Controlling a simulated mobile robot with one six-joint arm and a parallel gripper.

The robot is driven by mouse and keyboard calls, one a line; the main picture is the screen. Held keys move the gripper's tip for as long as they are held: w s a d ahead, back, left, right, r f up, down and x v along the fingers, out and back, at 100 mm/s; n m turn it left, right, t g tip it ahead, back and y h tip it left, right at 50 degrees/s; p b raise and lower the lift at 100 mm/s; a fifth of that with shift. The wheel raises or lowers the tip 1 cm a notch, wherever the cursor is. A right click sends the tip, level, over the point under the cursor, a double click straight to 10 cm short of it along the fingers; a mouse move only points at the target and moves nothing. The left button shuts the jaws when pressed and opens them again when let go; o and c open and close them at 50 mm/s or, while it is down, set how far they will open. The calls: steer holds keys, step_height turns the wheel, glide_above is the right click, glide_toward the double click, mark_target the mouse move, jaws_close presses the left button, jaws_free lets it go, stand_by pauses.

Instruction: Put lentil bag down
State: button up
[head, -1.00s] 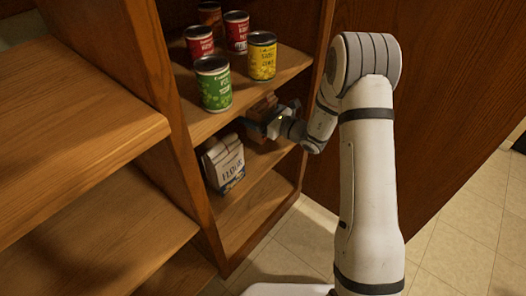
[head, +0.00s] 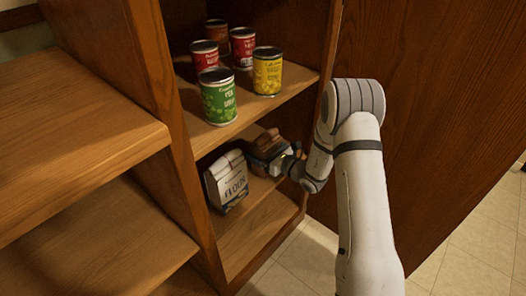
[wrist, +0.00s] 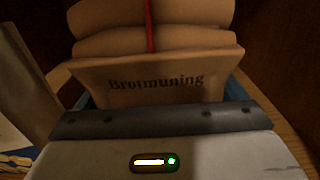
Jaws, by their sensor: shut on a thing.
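The lentil bag (head: 267,143) is a brown paper bag in the lower shelf bay, beside the flour bag. In the wrist view the brown bag (wrist: 155,88) fills the middle, with printed lettering and a red strip at its top. My gripper (head: 279,158) reaches into the bay from the right and is shut on the bag. In the wrist view the gripper (wrist: 160,122) covers the bag's lower part. The bag looks roughly upright and close to the shelf board; I cannot tell whether its base touches it.
A white flour bag (head: 227,181) stands just left of the brown bag. Several cans, including a green one (head: 217,97) and a yellow one (head: 267,71), stand on the shelf above. The cabinet's right side wall (head: 318,110) is close to my arm. The lower shelf's front (head: 250,222) is clear.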

steer(key=shift+r, duration=0.1)
steer(key=o, duration=1.2)
